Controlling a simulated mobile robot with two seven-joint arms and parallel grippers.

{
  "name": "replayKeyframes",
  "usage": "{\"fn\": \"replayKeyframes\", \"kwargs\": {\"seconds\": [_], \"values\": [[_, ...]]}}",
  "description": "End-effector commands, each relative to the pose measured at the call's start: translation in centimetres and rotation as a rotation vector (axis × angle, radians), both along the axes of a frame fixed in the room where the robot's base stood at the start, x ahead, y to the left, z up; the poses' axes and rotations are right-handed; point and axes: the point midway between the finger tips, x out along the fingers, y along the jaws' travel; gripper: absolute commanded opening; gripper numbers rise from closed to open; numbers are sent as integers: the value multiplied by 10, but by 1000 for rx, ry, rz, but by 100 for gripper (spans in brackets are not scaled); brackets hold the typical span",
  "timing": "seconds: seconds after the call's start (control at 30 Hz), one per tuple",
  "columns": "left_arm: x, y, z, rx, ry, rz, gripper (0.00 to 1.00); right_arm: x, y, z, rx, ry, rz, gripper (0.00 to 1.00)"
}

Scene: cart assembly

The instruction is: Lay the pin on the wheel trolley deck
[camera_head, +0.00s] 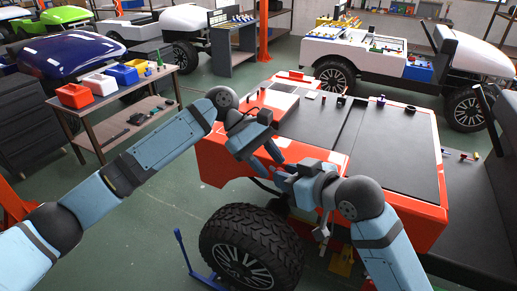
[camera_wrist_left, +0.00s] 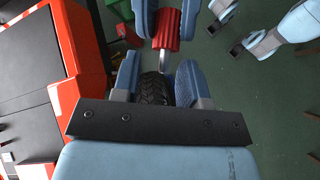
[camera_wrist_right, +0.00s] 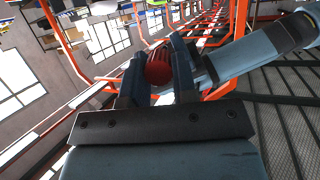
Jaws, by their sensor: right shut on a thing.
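The pin (camera_wrist_left: 166,28), with a red grip and a silver shaft, is held in my right gripper (camera_head: 284,176). Its rounded red end (camera_wrist_right: 158,68) shows between the right fingers in the right wrist view; the pin is mostly hidden in the head view. My left gripper (camera_head: 272,158) is open, with the silver tip of the pin close to or between its fingertips in the left wrist view; I cannot tell if they touch. The blue wheel trolley (camera_head: 180,242) stands on the floor below, beside the large black wheel (camera_head: 228,233). Its deck is mostly hidden by the wheel.
The orange cart body (camera_head: 215,166) with a dark top (camera_head: 395,150) stands just behind my grippers. A side table (camera_head: 158,104) with coloured bins is at the left. Dark workbenches and other carts stand farther back. Green floor is clear left of the wheel.

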Motion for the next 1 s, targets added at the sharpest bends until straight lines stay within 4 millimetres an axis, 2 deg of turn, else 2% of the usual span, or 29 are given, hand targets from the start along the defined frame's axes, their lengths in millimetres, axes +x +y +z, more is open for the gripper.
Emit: {"fn": "replayKeyframes", "kwargs": {"seconds": [0.33, 0.5, 0.57, 0.6, 0.7, 1.0], "values": [[-2, -2, -2, 0, -1, -1, 40, 0, 0, 0, 0, 0, 0, 0], [-2, -2, -2, -1, -1, 0, 3, 0, 0, 0, 0, 0, 1, 0], [-2, -2, -2, -1, -1, 0, 3, 0, 1, 0, 1, 0, 2, 0], [-1, -2, -2, -1, -1, 0, 3, 0, 1, 0, 1, 0, 2, 35], [-1, -2, -2, -1, -1, 0, 3, 0, 0, 0, 0, 0, 1, 56], [-2, -2, -2, 0, -1, -1, 3, -1, -1, 1, 0, 0, 0, 56]]}}
